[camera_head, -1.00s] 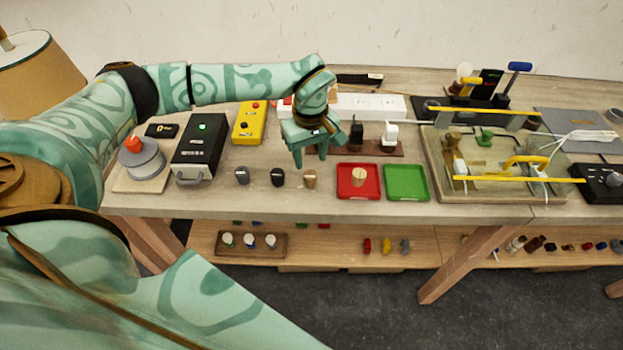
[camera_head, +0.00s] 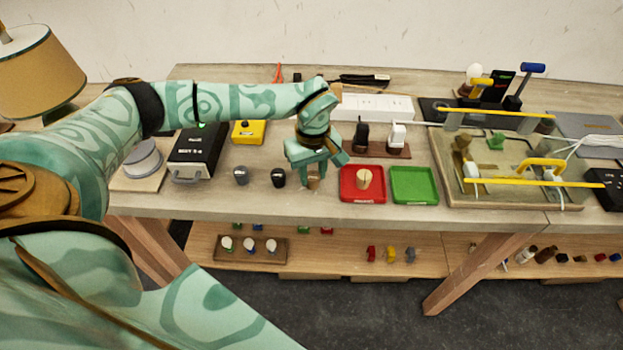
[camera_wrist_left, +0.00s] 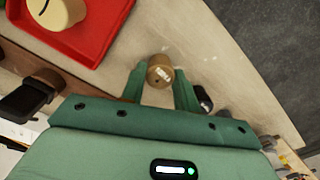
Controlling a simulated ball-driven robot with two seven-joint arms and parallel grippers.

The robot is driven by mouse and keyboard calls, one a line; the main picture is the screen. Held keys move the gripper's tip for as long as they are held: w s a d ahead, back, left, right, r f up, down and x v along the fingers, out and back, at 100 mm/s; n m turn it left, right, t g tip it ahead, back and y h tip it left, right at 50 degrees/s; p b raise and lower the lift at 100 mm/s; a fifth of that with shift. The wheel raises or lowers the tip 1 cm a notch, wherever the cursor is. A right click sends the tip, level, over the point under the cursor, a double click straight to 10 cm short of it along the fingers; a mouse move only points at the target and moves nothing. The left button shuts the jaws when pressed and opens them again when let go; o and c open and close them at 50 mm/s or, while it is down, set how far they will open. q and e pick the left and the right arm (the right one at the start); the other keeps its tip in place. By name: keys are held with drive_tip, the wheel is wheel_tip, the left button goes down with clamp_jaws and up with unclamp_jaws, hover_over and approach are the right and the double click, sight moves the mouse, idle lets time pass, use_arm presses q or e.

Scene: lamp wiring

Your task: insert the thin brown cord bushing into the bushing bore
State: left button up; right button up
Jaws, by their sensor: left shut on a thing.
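The brown cord bushing (camera_head: 313,183), a small tan cylinder, stands near the front edge of the workbench. My left gripper (camera_head: 312,179) points down over it and is shut on it. In the left wrist view, the bushing (camera_wrist_left: 160,73) shows its round top with a small pale label between the two green fingers. A grey bushing (camera_head: 241,175) and a black bushing (camera_head: 278,177) stand to its left. I cannot make out the bushing bore. My right gripper is not in view.
A red tray (camera_head: 347,198) holding a beige round piece is just right of the gripper, then an empty green tray (camera_head: 413,186). Behind are a dark and a white plug on a brown strip (camera_head: 365,151). Farther right is a fixture board (camera_head: 451,203) with yellow bars.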

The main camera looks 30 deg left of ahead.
sight(313, 175)
use_arm(q)
drive_tip(key=shift+r+p, duration=2.2)
drive_tip(key=shift+r, duration=0.4)
drive_tip(key=shift+f, duration=0.1)
